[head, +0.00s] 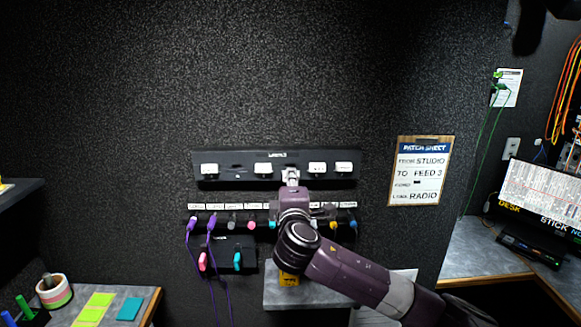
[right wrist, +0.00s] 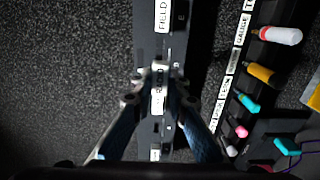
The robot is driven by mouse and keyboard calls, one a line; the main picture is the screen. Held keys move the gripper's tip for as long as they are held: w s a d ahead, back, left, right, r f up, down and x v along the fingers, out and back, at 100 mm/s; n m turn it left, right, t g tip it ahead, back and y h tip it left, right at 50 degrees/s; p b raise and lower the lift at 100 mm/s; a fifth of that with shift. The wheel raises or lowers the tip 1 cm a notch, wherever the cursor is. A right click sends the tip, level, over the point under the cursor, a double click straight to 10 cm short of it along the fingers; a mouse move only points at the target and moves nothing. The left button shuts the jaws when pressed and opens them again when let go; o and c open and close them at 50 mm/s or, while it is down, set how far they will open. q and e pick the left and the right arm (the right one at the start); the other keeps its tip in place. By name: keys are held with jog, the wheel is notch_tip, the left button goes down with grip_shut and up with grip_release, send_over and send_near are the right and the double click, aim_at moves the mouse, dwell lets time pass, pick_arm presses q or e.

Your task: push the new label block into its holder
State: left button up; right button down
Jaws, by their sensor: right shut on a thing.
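A long dark label rail (head: 240,158) is fixed on the wall and carries several white label blocks, such as one at its left end (head: 209,169). My right gripper (head: 291,177) is at the rail's lower middle, between the label blocks. In the right wrist view, my right gripper (right wrist: 158,80) is shut on a white label block (right wrist: 159,92) lettered apparently RADIO, in line with the rail (right wrist: 146,40). A FIELD block (right wrist: 162,15) sits beyond it. The fingers hide the block's edges and its holder, so I cannot tell how deep it sits. My left gripper is not in view.
Below the rail runs a row of small labels (head: 215,206) with colored plugs and purple cables (head: 212,240). A clipboard patch sheet (head: 419,170) naming RADIO hangs to the right. A grey shelf (head: 290,300) lies below my right arm. The wall above is clear.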

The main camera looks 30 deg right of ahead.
jog(key=shift+s+a, duration=0.15)
jog(key=shift+s, duration=0.2)
dwell(0.3)
jog(key=shift+p+v, duration=0.35)
jog(key=shift+v, duration=1.15)
